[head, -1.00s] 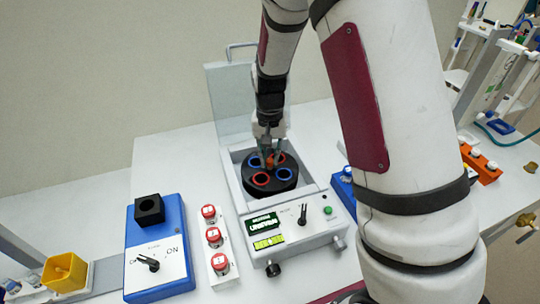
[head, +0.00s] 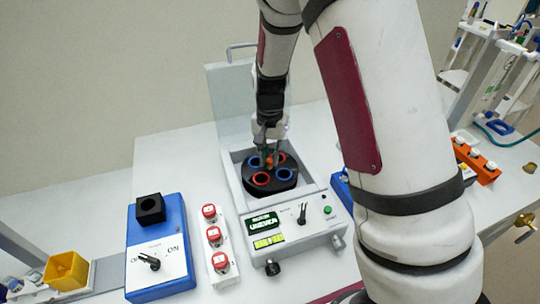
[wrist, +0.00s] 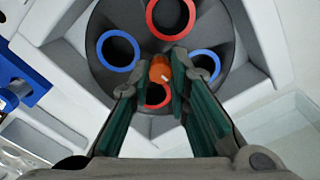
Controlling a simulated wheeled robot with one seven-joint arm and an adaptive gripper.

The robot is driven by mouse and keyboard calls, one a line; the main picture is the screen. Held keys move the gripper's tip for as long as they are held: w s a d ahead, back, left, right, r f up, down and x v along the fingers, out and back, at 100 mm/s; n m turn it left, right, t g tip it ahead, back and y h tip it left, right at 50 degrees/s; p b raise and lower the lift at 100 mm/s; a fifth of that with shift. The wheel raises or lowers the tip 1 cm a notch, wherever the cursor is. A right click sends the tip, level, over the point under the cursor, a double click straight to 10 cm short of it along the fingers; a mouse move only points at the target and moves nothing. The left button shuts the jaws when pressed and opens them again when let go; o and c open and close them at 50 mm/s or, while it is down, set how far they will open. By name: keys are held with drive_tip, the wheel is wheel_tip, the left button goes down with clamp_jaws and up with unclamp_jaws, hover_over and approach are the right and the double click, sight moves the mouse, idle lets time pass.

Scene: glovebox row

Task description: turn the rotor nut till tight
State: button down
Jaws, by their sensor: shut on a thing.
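The rotor nut is a small orange knob (wrist: 160,70) at the centre of the black rotor (wrist: 150,45), with a pale mark on it. It also shows in the head view (head: 269,162). My gripper (wrist: 163,90) is shut on the nut from above, one finger on each side. The rotor carries red and blue rings around the nut. How tight the nut is cannot be seen.
A panel with three red-capped pieces (head: 213,233) and a blue switch box (head: 158,275) with a black block stand left of the centrifuge. A yellow cup (head: 66,270) is further left. An orange rack (head: 478,162) is at the right. The table behind the blue box is clear.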

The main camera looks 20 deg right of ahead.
sight(269, 159)
drive_tip(key=shift+w+a+m, duration=0.1)
drive_tip(key=shift+m, duration=0.7)
idle(4.1)
drive_tip(key=c, duration=1.5)
unclamp_jaws()
drive_tip(key=shift+r, duration=0.15)
drive_tip(key=shift+r, duration=5.9)
